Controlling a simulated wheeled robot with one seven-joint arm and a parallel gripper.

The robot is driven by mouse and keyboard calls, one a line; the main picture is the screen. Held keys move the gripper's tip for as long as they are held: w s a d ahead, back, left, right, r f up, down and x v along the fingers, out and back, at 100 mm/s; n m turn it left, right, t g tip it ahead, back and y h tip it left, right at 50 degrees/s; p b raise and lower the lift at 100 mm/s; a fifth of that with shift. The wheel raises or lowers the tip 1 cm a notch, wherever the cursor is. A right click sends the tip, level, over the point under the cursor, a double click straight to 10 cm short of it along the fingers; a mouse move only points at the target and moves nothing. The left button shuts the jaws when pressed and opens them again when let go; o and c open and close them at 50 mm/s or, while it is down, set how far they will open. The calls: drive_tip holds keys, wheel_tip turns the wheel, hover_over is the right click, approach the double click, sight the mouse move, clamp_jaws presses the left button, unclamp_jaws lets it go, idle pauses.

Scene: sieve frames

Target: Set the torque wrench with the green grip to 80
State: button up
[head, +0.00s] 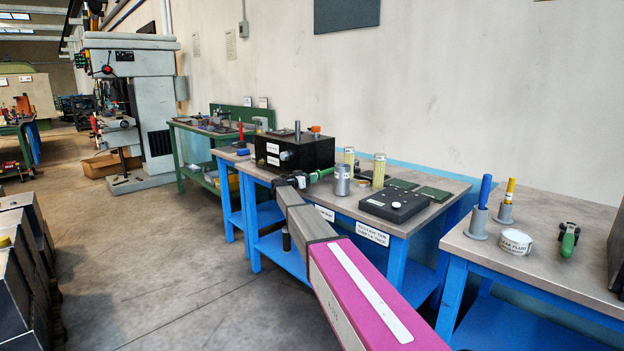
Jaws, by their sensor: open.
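A green grip (321,174) shows on the middle blue bench, just right of my gripper (301,180) and left of a grey cylinder. The rest of that tool is hidden behind my gripper, and its scale is too small to read. My gripper is open, small and dark at the end of my arm, close to the green grip. I cannot tell whether they touch. A second green-handled tool (568,239) lies at the right on the nearer bench. Its type is unclear.
A black box (292,152) stands behind my gripper. A grey cylinder (342,180), yellowish jars (379,170) and a flat black device (394,204) stand to its right. Blue and yellow handles (485,192) stand in grey holders on the right bench. The floor at left is open.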

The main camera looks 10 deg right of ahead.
drive_tip(key=shift+x, duration=1.1)
drive_tip(key=c, duration=0.9)
drive_tip(key=shift+n, duration=0.8)
drive_tip(key=o, duration=0.9)
drive_tip(key=v, duration=1)
drive_tip(key=shift+s+a, duration=0.2)
drive_tip(key=shift+a, duration=0.1)
